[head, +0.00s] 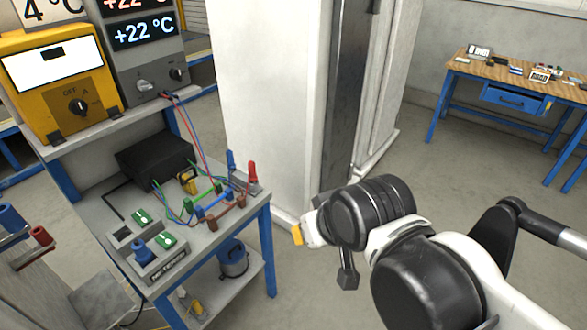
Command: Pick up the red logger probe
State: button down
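A red probe-like handle (252,171) stands upright in a grey block at the right end of the workbench, beside a blue handle (231,160). Another red piece (40,236) is at the far left edge, next to a blue one; I cannot tell for certain which red piece is the logger probe. My arm reaches in from the lower right. My gripper (346,273) shows only partly, as a dark piece below the wrist, right of the bench and apart from both red pieces. Its fingers are mostly hidden, so its opening cannot be judged.
The workbench (230,228) holds a black box (155,160), coloured cables and green switches. A yellow meter (58,85) and a grey unit reading +22 °C (145,60) stand on the shelf above. A white cabinet (270,90) is behind. Floor between bench and far table (515,75) is clear.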

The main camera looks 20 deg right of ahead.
aim_at(253, 177)
jog(key=u, duration=1.45)
jog(key=z, duration=1.45)
jog(key=i+l, duration=0.25)
jog(key=i, duration=0.2)
jog(key=i+l+z, duration=0.1)
jog(key=i+l, duration=0.2)
jog(key=i, duration=0.1)
